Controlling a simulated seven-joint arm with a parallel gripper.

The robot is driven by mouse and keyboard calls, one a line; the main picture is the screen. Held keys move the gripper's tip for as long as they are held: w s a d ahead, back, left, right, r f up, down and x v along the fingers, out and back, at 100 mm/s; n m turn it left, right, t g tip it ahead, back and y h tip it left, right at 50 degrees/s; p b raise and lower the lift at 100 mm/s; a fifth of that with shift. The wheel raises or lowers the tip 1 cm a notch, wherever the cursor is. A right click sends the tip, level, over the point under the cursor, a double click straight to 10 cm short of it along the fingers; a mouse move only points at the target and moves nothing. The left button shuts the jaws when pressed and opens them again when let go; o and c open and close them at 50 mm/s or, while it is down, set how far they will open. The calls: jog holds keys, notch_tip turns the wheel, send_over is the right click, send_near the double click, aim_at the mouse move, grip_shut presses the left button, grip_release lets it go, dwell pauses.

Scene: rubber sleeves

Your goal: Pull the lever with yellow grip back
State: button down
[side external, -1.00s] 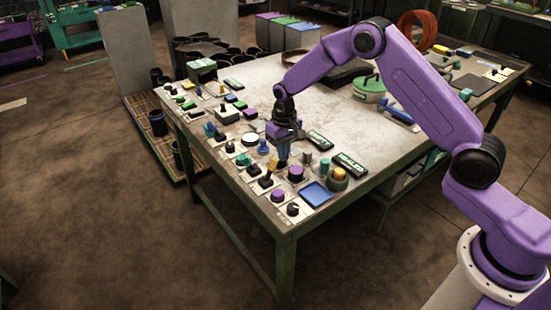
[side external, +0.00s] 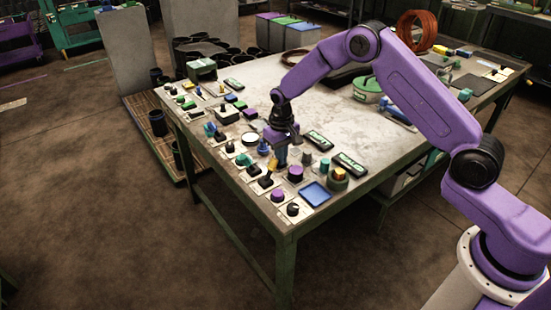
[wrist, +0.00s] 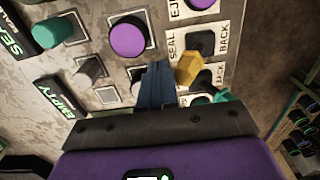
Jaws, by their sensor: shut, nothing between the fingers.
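The lever with the yellow grip (side external: 272,164) stands on the panel near the front edge of the bench. In the wrist view its yellow grip (wrist: 188,69) leans out beside a plate lettered SEAL and BACK. My gripper (side external: 281,160) is low over the panel, right beside the yellow grip. In the wrist view the shut blue fingers (wrist: 157,84) are just left of the grip, with nothing between them. I cannot tell whether they touch it. The lever's base is partly hidden.
Purple buttons (side external: 295,173) and a black knob (side external: 292,209) stand close by. A blue tray (side external: 314,194) lies to the right. Green-lettered displays (side external: 349,163) flank the panel. Several other levers and buttons line the left.

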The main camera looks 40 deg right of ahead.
jog(key=shift+a, duration=0.5)
jog(key=shift+s+a+f, duration=0.1)
jog(key=shift+a, duration=0.55)
jog(key=shift+d, duration=0.1)
dwell(0.4)
jog(key=shift+d, duration=0.45)
notch_tip(320, 180, up, 8)
jog(key=shift+d, duration=0.15)
dwell(1.0)
